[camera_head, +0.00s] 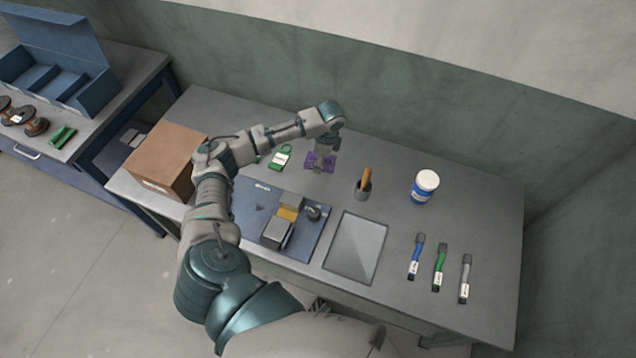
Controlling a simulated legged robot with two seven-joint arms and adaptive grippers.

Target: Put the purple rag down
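The purple rag (313,160) is at the back middle of the grey table, right of a green item. My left arm reaches over the table from the left, and its gripper (319,166) points down at the rag. The gripper overlaps the rag in this view, with purple showing on both sides of it. The fingertips are small and partly hidden, so I cannot tell whether they are open or shut on the rag. The rag appears at or very near the table top. My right gripper is not in view.
A blue-and-white jar (425,187), flat grey panel (356,248), blue mat (256,204), several tubes and a cardboard box (166,158) share the table.

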